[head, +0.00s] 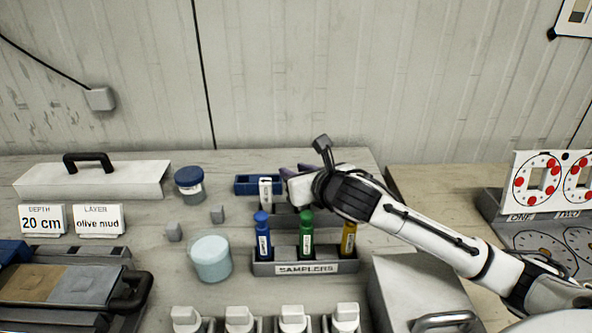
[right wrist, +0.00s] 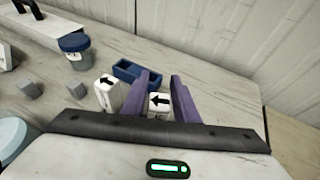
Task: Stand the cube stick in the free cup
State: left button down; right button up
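My right gripper (right wrist: 161,76) reaches in from the right above the table, its purple fingers apart. A white block with a black arrow (right wrist: 159,103) shows between them. Whether they press on it I cannot tell. A second white arrow block (right wrist: 107,92) stands upright just left of the fingers, and in the head view (head: 265,190) it is in front of a blue tray (head: 243,186). Blue (head: 262,238), green (head: 306,236) and yellow (head: 348,240) sticks stand in the SAMPLERS rack (head: 304,267). No piece is clearly marked as the cube stick or free cup. My left gripper is out of view.
A pale blue container (head: 211,260), a blue-lidded jar (head: 188,183) and two small grey cubes (head: 217,214) are left of the rack. White-topped pieces (head: 239,320) line the front edge. A grey box (head: 415,285) is at right. Signs (head: 42,219) stand at left.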

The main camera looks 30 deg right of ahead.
jog(key=shift+o, duration=0.8)
jog(key=r+v, duration=0.1)
jog(key=v, duration=1.1)
jog(key=shift+r, duration=0.15)
